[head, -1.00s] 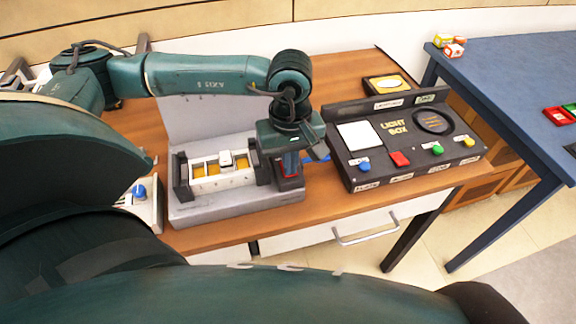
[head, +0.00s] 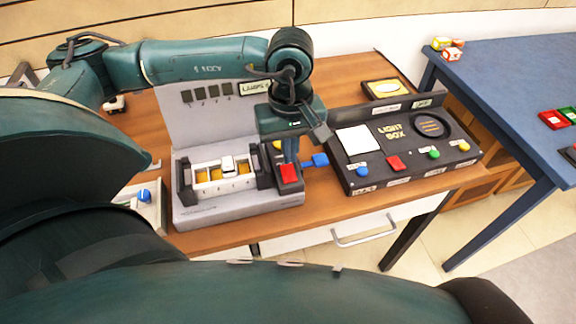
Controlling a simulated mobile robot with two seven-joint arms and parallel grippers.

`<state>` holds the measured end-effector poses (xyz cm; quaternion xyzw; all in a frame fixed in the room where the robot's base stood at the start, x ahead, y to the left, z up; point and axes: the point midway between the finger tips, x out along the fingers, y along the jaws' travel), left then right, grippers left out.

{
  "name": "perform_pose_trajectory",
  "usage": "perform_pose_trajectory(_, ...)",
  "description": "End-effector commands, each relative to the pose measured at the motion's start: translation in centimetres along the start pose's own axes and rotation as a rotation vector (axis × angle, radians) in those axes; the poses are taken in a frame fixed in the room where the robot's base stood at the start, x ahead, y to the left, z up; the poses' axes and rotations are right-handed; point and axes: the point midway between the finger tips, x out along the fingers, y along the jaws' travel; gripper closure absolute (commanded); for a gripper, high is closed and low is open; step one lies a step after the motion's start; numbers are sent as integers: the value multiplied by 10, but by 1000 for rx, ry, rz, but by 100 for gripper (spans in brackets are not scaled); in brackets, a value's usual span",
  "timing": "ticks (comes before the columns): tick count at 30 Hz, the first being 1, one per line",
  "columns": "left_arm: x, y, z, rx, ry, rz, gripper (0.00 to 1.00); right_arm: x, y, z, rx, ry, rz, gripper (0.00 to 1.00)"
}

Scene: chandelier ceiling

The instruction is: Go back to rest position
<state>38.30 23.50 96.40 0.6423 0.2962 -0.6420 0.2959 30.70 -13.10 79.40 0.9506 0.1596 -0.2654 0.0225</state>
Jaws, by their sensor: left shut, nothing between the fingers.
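My left arm comes in from the left and bends down over the wooden table. My left gripper (head: 291,152) points down, shut and empty, just behind the red button (head: 289,173) on the right end of the grey device (head: 240,208). The fingertips are partly hidden, so I cannot tell whether they touch the device. A blue handle-like piece (head: 319,160) sticks out to the right of it. My right gripper is not in view.
A black light box (head: 410,165) with coloured buttons stands to the right. A blue table (head: 500,90) is at the far right. A blue knob (head: 144,195) on a pale box is at the left. The wooden table (head: 345,75) has bare room at the back.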

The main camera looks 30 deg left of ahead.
Motion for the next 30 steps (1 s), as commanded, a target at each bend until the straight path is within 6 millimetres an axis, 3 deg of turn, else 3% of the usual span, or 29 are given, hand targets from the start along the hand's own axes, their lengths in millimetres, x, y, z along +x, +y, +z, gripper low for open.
perform_pose_trajectory(6, -16, 0, 0, 0, 0, 1, 100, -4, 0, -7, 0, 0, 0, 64)
perform_pose_trajectory(23, -12, 2, 6, -2, -24, 5, 100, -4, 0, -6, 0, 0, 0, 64)
perform_pose_trajectory(26, -4, 11, 33, -20, -136, 34, 100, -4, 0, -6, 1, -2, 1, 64)
perform_pose_trajectory(29, 4, 27, 89, -83, -375, 80, 100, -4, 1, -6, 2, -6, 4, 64)
perform_pose_trajectory(30, 4, 35, 117, -130, -506, 97, 100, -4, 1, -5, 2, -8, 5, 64)
